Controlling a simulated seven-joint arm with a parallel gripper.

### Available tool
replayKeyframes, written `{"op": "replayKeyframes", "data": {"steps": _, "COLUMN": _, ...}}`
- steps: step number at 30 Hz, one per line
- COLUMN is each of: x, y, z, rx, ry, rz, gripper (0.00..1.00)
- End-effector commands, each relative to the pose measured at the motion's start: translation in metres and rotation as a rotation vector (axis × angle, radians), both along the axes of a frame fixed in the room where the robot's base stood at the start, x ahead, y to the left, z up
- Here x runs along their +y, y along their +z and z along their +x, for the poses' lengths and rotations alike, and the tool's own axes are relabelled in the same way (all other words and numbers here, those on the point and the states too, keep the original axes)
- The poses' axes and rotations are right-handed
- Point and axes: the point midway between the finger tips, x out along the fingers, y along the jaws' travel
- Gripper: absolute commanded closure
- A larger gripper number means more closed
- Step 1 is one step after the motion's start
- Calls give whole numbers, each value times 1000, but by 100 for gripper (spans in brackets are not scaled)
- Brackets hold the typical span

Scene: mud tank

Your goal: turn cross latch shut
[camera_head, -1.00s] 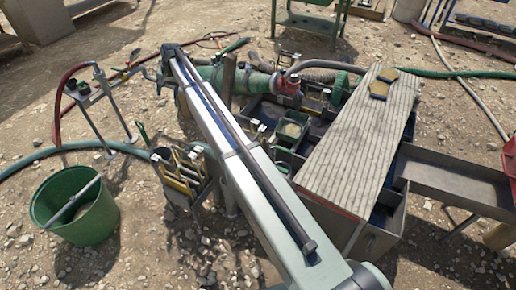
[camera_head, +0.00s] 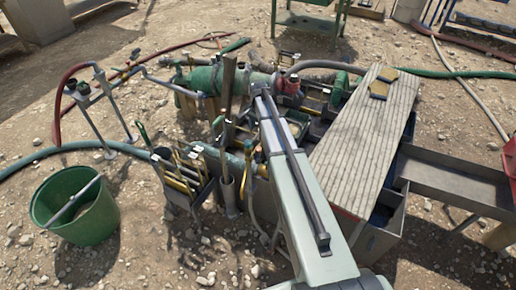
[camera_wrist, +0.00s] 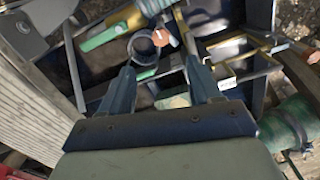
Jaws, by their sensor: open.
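I cannot pick out the cross latch for certain in either view. In the wrist view my gripper (camera_wrist: 160,62) is open, its two dark blue fingers spread with nothing held between them. A dark round ring (camera_wrist: 145,47) and a small orange-pink disc (camera_wrist: 168,38) lie just beyond the fingertips. In the head view my arm reaches over the tank beside the grey-striped board, and its far end hides the gripper. A red fitting (camera_head: 291,83) on the green pipe stands just right of the arm's end.
The striped board (camera_head: 350,150) covers the tank's right part. A green cylinder (camera_head: 217,80) lies left of my arm's end. A tool holder (camera_head: 185,175) stands left of the arm. A green bucket (camera_head: 85,222) is at the left. Hoses cross the stony ground.

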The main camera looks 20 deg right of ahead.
Motion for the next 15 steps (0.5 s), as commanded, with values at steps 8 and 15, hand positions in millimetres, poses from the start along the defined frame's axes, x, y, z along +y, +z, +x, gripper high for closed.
{"op": "replayKeyframes", "data": {"steps": 8, "x": 0, "y": -36, "z": 1, "rx": 1, "ry": 1, "rz": 0, "gripper": 37}}
{"op": "replayKeyframes", "data": {"steps": 15, "x": 1, "y": -78, "z": 1, "rx": -1, "ry": 2, "rz": 1, "gripper": 37}}
